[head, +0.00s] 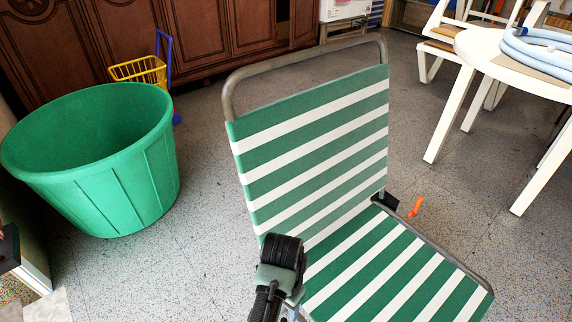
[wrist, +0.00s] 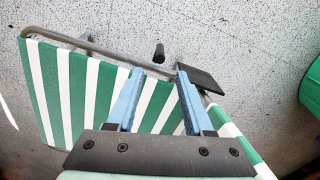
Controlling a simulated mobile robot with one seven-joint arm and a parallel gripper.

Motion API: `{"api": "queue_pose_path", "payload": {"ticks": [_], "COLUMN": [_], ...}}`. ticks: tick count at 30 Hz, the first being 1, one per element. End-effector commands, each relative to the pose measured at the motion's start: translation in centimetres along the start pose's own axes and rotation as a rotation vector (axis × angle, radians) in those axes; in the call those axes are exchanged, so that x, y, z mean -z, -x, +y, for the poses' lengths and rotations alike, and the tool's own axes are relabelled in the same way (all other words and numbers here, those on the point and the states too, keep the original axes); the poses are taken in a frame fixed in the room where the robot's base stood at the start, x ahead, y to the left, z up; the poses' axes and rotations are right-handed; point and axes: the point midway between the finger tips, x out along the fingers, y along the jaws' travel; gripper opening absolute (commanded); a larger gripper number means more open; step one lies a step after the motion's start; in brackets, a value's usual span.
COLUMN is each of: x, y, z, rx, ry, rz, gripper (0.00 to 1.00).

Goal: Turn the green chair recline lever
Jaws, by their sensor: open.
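The green-and-white striped chair (head: 315,145) stands in front of me with its back raised. It fills the left and middle of the wrist view (wrist: 60,90). A dark flat plate (wrist: 203,80) sits at the chair's grey frame, and a short black cylinder (wrist: 159,52) shows just beyond the frame. I cannot tell which of them belongs to the recline lever. In the head view a black piece (head: 390,201) shows at the far seat-back joint. My gripper (wrist: 158,72) is open above the chair's edge, its blue fingers apart, with nothing clearly between them. In the head view my wrist hides its fingertips.
A large green tub (head: 100,160) stands on the speckled floor at left, with a small yellow cart (head: 140,70) behind it. A white table (head: 500,55) with a coiled blue hose (head: 540,45) is at right. An orange item (head: 416,207) shows right of the chair.

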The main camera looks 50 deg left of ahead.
Motion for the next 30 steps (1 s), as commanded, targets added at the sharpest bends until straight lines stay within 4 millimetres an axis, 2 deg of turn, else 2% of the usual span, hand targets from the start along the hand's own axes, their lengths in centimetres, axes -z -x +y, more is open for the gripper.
{"api": "queue_pose_path", "payload": {"ticks": [1, 3, 9, 12, 18, 26, 30], "x": [-0.1, -0.1, 0.0, 0.0, 0.1, 0.1, 0.1], "y": [-1.8, -3.4, -7.0, -8.2, -9.2, -9.2, -9.2], "z": [0.0, 0.0, 0.0, -0.1, 0.0, 0.0, 0.0], "rx": [-0.002, -0.001, 0.0, 0.001, 0.002, 0.002, 0.002], "ry": [0.001, 0.001, 0.0, 0.001, 0.001, 0.0, 0.001], "rz": [-0.003, -0.003, -0.001, 0.001, 0.003, 0.003, 0.002], "gripper": [0.52, 0.52, 0.52, 0.52, 0.52, 0.52, 0.28]}}
